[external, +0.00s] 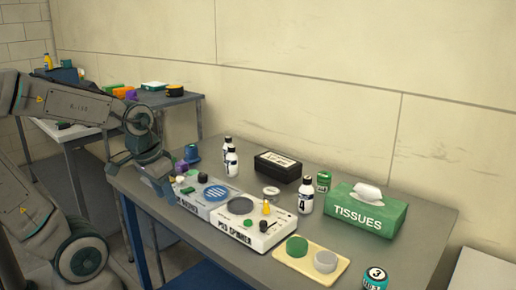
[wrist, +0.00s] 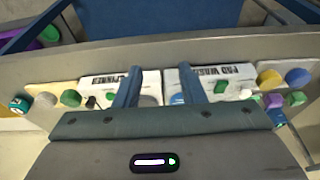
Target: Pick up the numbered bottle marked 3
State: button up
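A short teal container with a black-and-white top marked 3 (external: 376,278) stands at the near right corner of the table in the external view. It also appears to be the teal item at the far left of the wrist view (wrist: 18,106). A white bottle with a black cap, marked 4 (external: 305,196), stands near the middle of the table. Two similar bottles (external: 231,163) stand farther back; I cannot read their marks. My gripper (wrist: 160,86) is open and empty, its fingers apart in the wrist view.
The pad spinner (external: 250,230) and pad washer (external: 200,203) stand along the table's front. A beige tray (external: 300,272) with two discs sits beside the 3. A green tissue box (external: 365,209), green can (external: 323,181) and black box (external: 278,166) stand behind. A second table holds clutter.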

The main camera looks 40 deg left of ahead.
jog(key=o, duration=0.7)
jog(key=shift+c, duration=0.2)
jog(key=w+a+r+b, duration=0.2)
jog(key=w+a+r, duration=0.1)
jog(key=w, duration=0.8)
jog(key=m+t+h+b, duration=0.1)
jog(key=m+t+b, duration=0.1)
jog(key=t+b, duration=0.15)
send_near(226, 144)
jog(key=p+x, duration=0.1)
jog(key=x, duration=1.1)
jog(key=shift+w+f, duration=0.15)
jog(key=shift+f, duration=0.1)
